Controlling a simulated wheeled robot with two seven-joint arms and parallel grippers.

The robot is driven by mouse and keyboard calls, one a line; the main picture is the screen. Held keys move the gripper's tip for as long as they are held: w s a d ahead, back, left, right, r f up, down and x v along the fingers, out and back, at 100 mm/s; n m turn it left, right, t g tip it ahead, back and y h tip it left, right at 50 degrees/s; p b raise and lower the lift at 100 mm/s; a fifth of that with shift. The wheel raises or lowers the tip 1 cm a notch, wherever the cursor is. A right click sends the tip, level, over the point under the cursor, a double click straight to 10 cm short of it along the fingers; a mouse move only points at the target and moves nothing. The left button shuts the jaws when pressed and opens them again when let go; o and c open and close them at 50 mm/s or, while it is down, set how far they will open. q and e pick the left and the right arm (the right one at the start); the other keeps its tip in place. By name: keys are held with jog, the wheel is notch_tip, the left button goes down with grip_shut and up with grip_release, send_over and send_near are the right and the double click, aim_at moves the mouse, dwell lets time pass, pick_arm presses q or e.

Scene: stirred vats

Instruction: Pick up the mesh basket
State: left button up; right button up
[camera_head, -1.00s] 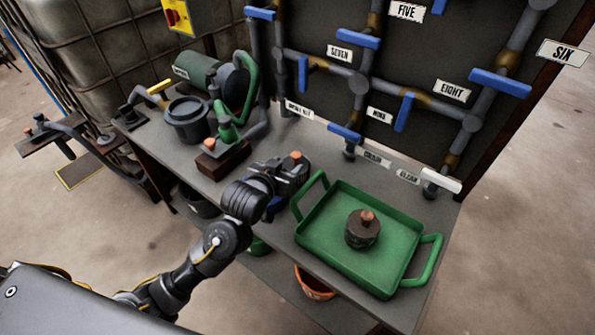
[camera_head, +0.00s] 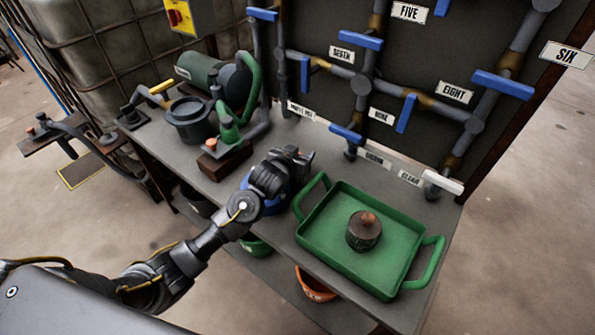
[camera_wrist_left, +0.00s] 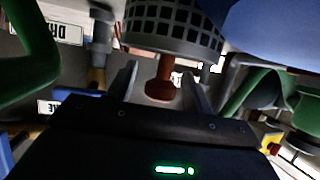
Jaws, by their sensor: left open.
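The mesh basket (camera_wrist_left: 172,22) shows close up in the left wrist view, dark with a grid of square holes, its red-brown knob (camera_wrist_left: 162,82) pointing down in that picture. My left gripper (camera_wrist_left: 160,72) is open, with one finger on each side of the knob; I cannot tell whether they touch it. In the head view my left gripper (camera_head: 297,160) is over the bench, left of the green tray (camera_head: 330,255), and hides most of the basket. A blue rounded thing (camera_head: 270,207) lies just below it, partly hidden. My right gripper is not in view.
A dark round thing (camera_head: 363,236) with a rusty knob stands in the tray. A green pump (camera_head: 196,70) and a dark pot (camera_head: 190,122) stand at the bench's left. Pipes with blue handles (camera_head: 345,133) rise behind. An orange bowl (camera_head: 315,285) is below the bench.

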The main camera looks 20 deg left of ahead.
pick_arm(q)
grip_shut()
dwell(0.3)
notch_tip(320, 180, up, 10)
jog(key=s+a+r+n+y, duration=0.1)
jog(key=s+a+r+y, duration=0.1)
jog(key=s+a+r, duration=0.4)
jog(key=s+r, duration=0.3)
jog(key=r, duration=0.4)
jog(key=shift+a+n+p, duration=0.2)
jog(key=shift+n+p, duration=0.1)
jog(key=shift+n, duration=0.1)
